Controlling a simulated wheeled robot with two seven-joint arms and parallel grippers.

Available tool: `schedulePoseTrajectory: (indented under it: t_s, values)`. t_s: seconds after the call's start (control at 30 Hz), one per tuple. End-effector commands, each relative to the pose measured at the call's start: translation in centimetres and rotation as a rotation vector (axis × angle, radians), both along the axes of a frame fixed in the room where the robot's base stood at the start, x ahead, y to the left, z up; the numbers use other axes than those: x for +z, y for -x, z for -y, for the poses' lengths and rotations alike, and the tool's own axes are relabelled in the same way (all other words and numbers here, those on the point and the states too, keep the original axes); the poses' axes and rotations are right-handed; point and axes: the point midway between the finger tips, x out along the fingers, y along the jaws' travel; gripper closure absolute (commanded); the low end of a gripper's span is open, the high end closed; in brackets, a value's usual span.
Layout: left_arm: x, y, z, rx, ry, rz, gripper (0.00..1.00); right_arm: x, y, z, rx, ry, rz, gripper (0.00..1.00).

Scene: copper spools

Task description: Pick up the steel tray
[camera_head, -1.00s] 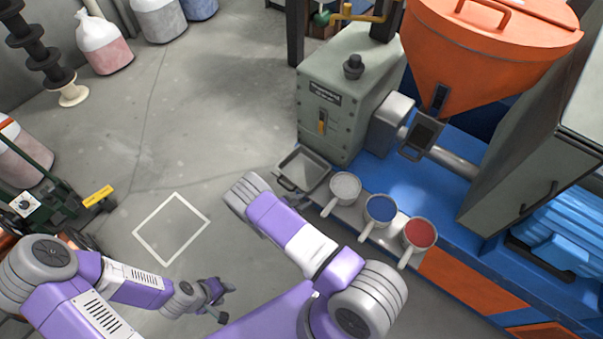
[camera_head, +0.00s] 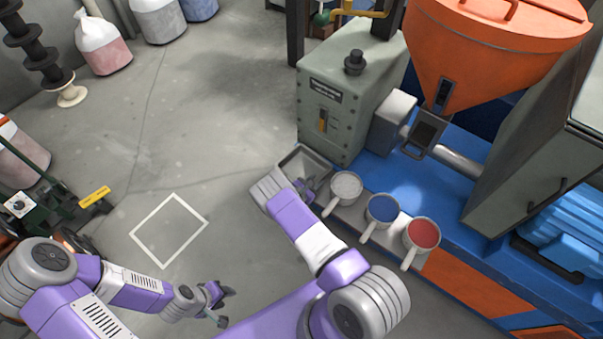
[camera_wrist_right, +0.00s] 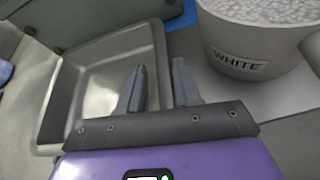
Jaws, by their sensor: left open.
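The steel tray (camera_head: 302,160) sits at the left end of the ledge beside the grey-green gearbox, partly covered by my right arm. It also shows in the right wrist view (camera_wrist_right: 105,75), shallow and empty. My right gripper (camera_head: 306,189) is at the tray's near right side. In the right wrist view its fingers (camera_wrist_right: 160,87) are apart, near the tray's right rim; I cannot tell whether they straddle that rim or touch it. My left gripper (camera_head: 220,303) is open and empty over the floor, far from the tray.
A pan of white pellets (camera_head: 346,185), labelled WHITE in the wrist view (camera_wrist_right: 240,62), stands just right of my right gripper. Pans of blue (camera_head: 382,208) and red (camera_head: 422,234) pellets follow along the ledge. A white square outline (camera_head: 148,247) marks clear floor at the left.

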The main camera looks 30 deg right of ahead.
Motion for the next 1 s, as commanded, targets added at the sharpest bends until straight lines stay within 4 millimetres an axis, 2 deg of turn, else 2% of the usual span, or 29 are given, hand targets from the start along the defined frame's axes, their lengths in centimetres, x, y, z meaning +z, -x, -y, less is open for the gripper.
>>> schedulePoseTrajectory:
  t_s: [0.27, 0.5, 1.0]
  values:
    - [-0.10, 0.00, 0.01, 0.000, 0.000, 0.000, 0.57, -0.09, -0.20, 0.41, 0.001, 0.000, 0.001, 0.67]
    - [-0.09, 0.00, 0.00, 0.000, 0.000, 0.000, 0.57, -0.10, -0.18, 0.40, 0.001, 0.000, 0.000, 1.00]
    - [0.07, 0.01, 0.01, 0.000, 0.000, 0.000, 0.57, 0.33, -0.25, 0.42, 0.000, 0.002, 0.003, 1.00]
